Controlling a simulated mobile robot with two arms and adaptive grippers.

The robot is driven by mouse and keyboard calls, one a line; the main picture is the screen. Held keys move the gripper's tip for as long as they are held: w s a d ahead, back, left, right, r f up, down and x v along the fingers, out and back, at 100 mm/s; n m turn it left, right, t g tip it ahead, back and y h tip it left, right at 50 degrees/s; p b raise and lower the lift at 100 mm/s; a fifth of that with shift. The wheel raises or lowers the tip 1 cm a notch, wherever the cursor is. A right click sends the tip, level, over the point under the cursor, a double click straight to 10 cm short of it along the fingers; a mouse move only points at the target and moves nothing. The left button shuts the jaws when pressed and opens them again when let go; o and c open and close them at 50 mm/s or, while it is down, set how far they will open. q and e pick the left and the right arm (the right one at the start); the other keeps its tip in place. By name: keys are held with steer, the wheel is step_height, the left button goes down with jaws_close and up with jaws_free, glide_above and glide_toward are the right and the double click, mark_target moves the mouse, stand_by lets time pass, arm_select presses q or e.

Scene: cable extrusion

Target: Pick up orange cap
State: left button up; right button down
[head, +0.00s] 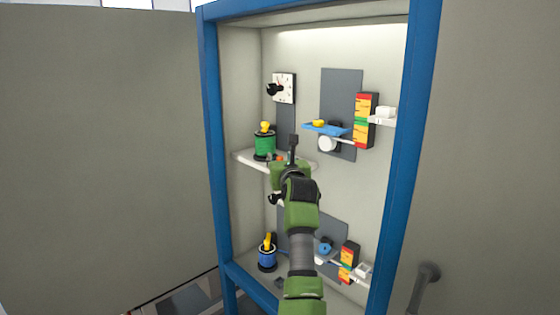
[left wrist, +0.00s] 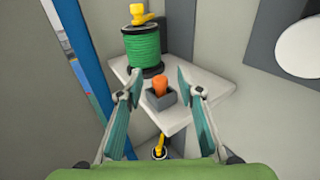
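The orange cap (left wrist: 160,86) stands in a small dark grey holder (left wrist: 161,98) on a white shelf (left wrist: 189,107), seen in the left wrist view. In the head view only a bit of orange (head: 279,158) shows beside my left gripper (head: 292,150). In the left wrist view my left gripper (left wrist: 157,88) is open and empty. Its two fingers are on either side of the cap, apart from it. How near the fingertips are to the cap in depth is hard to tell. My right gripper is not in view.
A green cable spool (head: 265,144) with a yellow top stands just behind the cap on the shelf. A blue-framed cabinet (head: 214,160) encloses the shelves. A blue spool (head: 267,256) is below. A dial (head: 285,87) and a blue tray (head: 325,130) are on the back wall.

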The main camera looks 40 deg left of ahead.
arm_select(q)
steer(key=c, duration=0.9)
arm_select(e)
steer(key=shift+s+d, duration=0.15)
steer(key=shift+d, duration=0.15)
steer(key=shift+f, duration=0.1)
